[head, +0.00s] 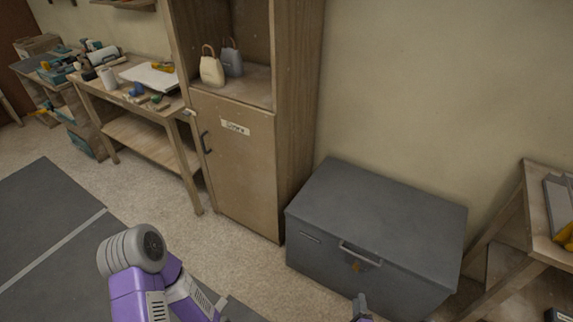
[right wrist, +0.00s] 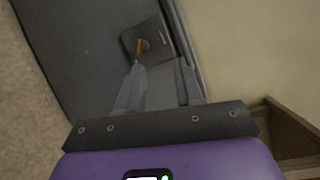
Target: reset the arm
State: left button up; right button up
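My right gripper shows as a small dark tip (head: 361,306) at the bottom edge of the head view, in front of the grey chest (head: 385,205). In the right wrist view its two grey fingers (right wrist: 160,85) stand apart with a gap between them, and I see nothing held. Beyond the fingertips is a dark plate with an orange piece (right wrist: 140,45) on the chest. The chest lid is closed. A purple arm of mine with a grey round joint is at the lower left of the head view. My left gripper is not visible.
A tall wooden cabinet (head: 237,165) with a closed door stands left of the chest, two bags (head: 212,68) on its open shelf. A cluttered workbench (head: 145,110) is further left. A wooden shelf unit (head: 535,215) is at the right. Floor at left is clear.

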jog(key=s+a+r+n+g+y, duration=0.1)
jog(key=a+r+n+g+y, duration=0.3)
jog(key=a+n+g, duration=0.5)
jog(key=s+a+r+n+g, duration=0.2)
jog(key=s+n, duration=0.1)
jog(key=s, duration=0.3)
jog(key=s+a+r+n+g+y+b, duration=0.1)
jog(key=s+a+r+n+g, duration=0.2)
jog(key=s, duration=0.3)
jog(key=s+a+r+n+g+y, duration=0.1)
jog(key=s+a+r+n+g, duration=0.1)
jog(key=s, duration=0.4)
jog(key=a+r+n, duration=0.1)
jog(key=n, duration=0.1)
jog(key=shift+s+a+n+g, duration=0.2)
jog(key=shift+n+g, duration=0.1)
jog(key=shift+g, duration=0.1)
jog(key=shift+o, duration=0.2)
jog(key=shift+r, duration=0.1)
